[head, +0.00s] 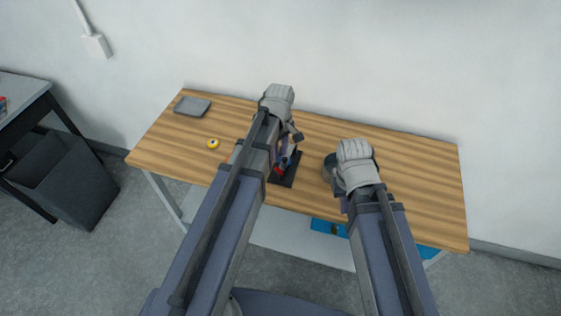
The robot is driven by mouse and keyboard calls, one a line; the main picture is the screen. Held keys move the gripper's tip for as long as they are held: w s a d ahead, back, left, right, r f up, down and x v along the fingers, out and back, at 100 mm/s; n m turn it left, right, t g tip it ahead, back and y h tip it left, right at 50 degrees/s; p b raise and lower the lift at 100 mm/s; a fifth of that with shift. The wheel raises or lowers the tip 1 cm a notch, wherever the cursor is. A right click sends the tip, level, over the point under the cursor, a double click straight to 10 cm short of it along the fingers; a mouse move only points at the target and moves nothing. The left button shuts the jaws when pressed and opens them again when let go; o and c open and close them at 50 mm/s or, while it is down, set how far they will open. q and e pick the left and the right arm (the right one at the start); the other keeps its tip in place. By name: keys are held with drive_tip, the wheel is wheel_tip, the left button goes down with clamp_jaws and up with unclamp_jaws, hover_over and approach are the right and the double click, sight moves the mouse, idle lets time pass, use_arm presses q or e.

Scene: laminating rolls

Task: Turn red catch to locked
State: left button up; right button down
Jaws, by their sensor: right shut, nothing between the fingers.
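A small laminating device on a black base (283,181) stands near the front middle of the wooden table. A red part (279,170), which looks like the red catch, shows low on it; its setting is too small to read. My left gripper (291,158) hangs from its bent wrist over the device, close above the red part. Its fingers blend with the device, so I cannot tell whether they touch it. My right gripper (341,189) is to the right of the device, shut and empty, largely hidden by its wrist.
A grey round object (328,166) sits beside my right wrist, partly hidden. A grey tray (193,106) and a yellow round item (213,143) lie on the table (420,185) at left. Its right end is clear. A dark bin (65,180) stands on the floor at left.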

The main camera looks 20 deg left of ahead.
sight(279, 169)
use_arm(q)
drive_tip(key=shift+f+b, duration=3.8)
drive_tip(key=shift+f, duration=0.15)
clamp_jaws()
